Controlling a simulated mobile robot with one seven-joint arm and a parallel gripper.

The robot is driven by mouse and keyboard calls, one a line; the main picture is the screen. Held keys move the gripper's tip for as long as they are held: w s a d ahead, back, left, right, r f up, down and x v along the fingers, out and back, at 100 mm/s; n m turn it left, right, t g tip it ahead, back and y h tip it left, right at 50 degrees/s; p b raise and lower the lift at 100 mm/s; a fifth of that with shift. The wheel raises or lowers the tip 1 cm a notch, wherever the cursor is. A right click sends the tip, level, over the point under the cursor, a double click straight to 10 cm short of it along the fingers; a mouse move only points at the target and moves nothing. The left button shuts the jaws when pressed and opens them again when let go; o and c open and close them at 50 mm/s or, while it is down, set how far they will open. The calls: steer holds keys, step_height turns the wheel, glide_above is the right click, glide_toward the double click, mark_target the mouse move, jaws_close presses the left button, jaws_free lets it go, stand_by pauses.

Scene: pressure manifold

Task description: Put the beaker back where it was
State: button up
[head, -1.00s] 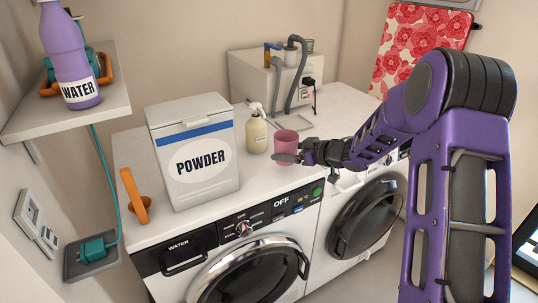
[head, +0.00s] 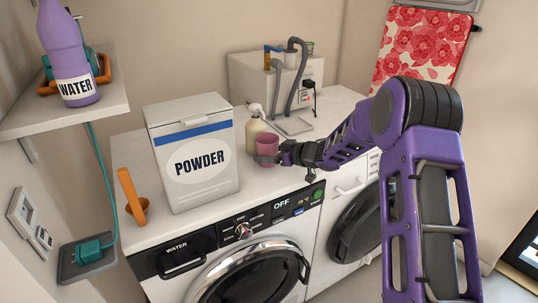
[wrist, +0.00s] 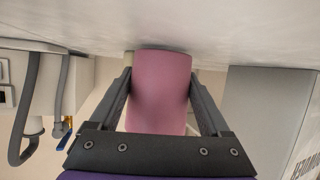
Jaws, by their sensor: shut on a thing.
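The beaker is a pink cup (head: 267,143) and stands upright above or on the white counter, behind the washing machine's front edge. My gripper (head: 268,159) is shut on it from the right side. In the wrist view the pink beaker (wrist: 160,88) sits between the two dark fingers, one along each side. That view is upside down, with the counter at the top. I cannot tell whether the beaker's base touches the counter.
A cream pump bottle (head: 254,130) stands close behind the beaker, partly hidden by it. A POWDER box (head: 195,155) stands to the left, with an orange object (head: 132,195) beyond it. A grey tray (head: 295,126) and a white unit with hoses (head: 250,78) are behind.

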steer(key=shift+f, duration=0.1)
steer(key=o, duration=1.4)
steer(key=shift+d+r, duration=0.15)
steer(key=shift+r, duration=0.05)
steer(key=p+v, duration=0.2)
steer(key=v, duration=0.9)
steer(key=shift+s+d+r, duration=0.1)
steer(key=shift+s+d, duration=0.1)
steer(key=shift+s, duration=0.15)
